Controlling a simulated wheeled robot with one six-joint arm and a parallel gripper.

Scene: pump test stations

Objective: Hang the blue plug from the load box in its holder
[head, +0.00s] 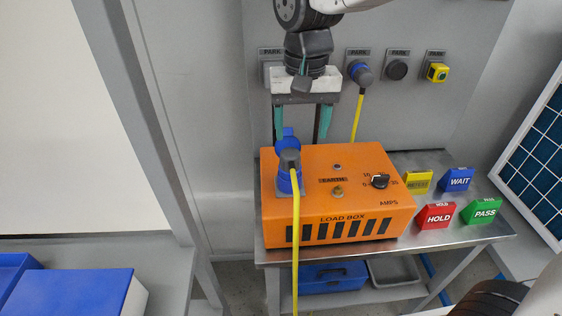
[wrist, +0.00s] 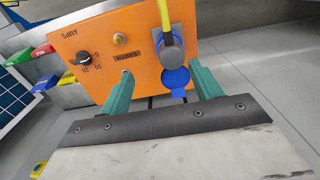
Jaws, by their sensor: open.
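The orange load box (head: 338,192) stands on a metal bench. The blue plug (head: 290,160), with a grey cap and yellow cable, sits in the socket at its left side. A blue flap (head: 288,139) stands raised behind the plug. In the wrist view the plug (wrist: 171,52) is just beyond the fingertips, right of centre, with the flap (wrist: 175,80) nearer. My gripper (head: 301,137) is open and empty, with teal fingers, above the box's back edge and behind the plug. The leftmost park holder (head: 267,72) is partly hidden by my gripper.
A black-faced holder (head: 397,70) and a yellow item (head: 437,72) are further right. Coloured blocks, including the red HOLD block (head: 435,216), stand right of the box. The plug's cable hangs over the front.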

